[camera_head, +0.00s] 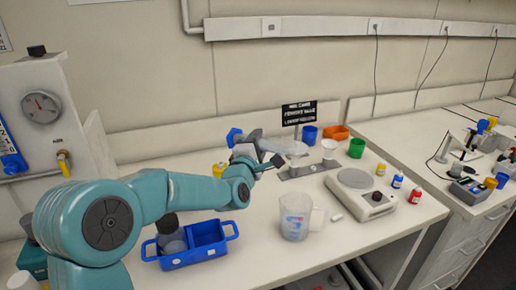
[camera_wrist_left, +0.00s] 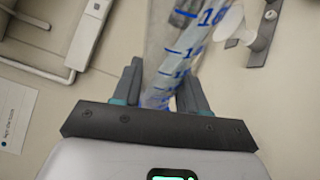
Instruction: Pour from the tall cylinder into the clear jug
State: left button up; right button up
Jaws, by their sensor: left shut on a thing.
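The tall cylinder (camera_head: 270,144) is a clear tube with a blue foot at its left end. It lies nearly level in the head view, behind my left gripper (camera_head: 268,163). In the left wrist view my left gripper (camera_wrist_left: 160,88) is shut around the clear cylinder (camera_wrist_left: 185,48), which has blue graduation marks. The liquid level in it cannot be made out. The clear jug (camera_head: 296,218) stands upright on the bench, nearer the front and to the right of the gripper, apart from the cylinder. My right gripper is not in view.
A blue two-part caddy (camera_head: 195,256) with a dark-capped bottle stands at the front left. A balance (camera_head: 360,197) is right of the jug, with small bottles (camera_head: 397,181) beyond. Blue, orange and green containers and a black sign (camera_head: 299,113) stand at the back.

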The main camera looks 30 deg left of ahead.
pick_arm(q)
jog(key=shift+s+d+r, duration=0.15)
jog(key=shift+r, duration=0.1)
jog(key=shift+m+b, duration=0.3)
jog(key=shift+b, duration=0.05)
jog(key=shift+r+m+t+b, duration=0.4)
jog(key=shift+r+m+b, duration=0.15)
jog(key=shift+b, duration=0.5)
jog(key=shift+d+r+m+b, duration=0.15)
jog(key=shift+r+m+b, duration=0.15)
jog(key=shift+m+b, duration=0.15)
dwell(0.6)
jog(key=shift+r+m+t, duration=0.3)
jog(key=shift+r+m, duration=0.05)
jog(key=shift+m, duration=0.05)
jog(key=shift+d+r+m+b, duration=0.15)
jog(key=shift+r+m+b, duration=0.15)
jog(key=shift+b, duration=0.15)
